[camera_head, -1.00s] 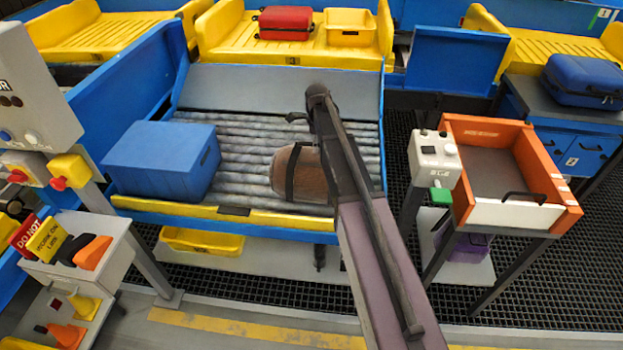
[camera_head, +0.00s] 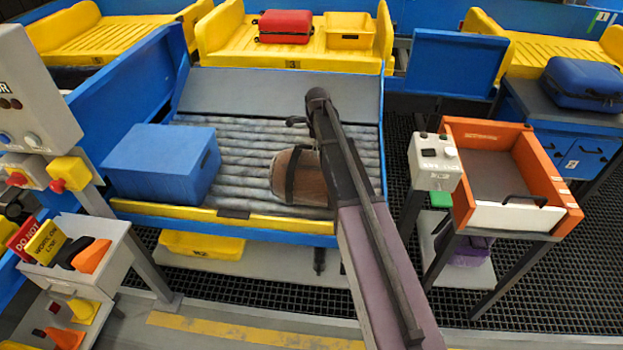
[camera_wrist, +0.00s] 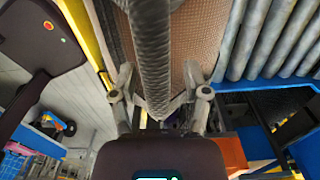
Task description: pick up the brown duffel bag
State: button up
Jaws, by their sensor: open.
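The brown duffel bag (camera_head: 308,178) lies on the grey roller bed, near its front right, with a dark strap around it. My arm covers its right end in the head view. In the wrist view the bag's brown woven side (camera_wrist: 200,35) fills the top middle. A thick dark grey handle or strap (camera_wrist: 151,50) runs down between the two fingers of my gripper (camera_wrist: 158,88). The fingers are apart, one on each side of it; I cannot tell whether either touches it. My gripper's fingers are hidden behind my arm in the head view.
A blue box (camera_head: 160,165) stands left on the rollers (camera_head: 240,150). A yellow edge (camera_head: 215,215) runs along the front. An orange tray stand (camera_head: 555,190) and a control box (camera_head: 434,165) stand to the right. A red suitcase (camera_head: 285,26) lies on a yellow tray behind.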

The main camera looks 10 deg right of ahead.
jog(key=shift+f, duration=0.2)
dwell(0.5)
grip_shut()
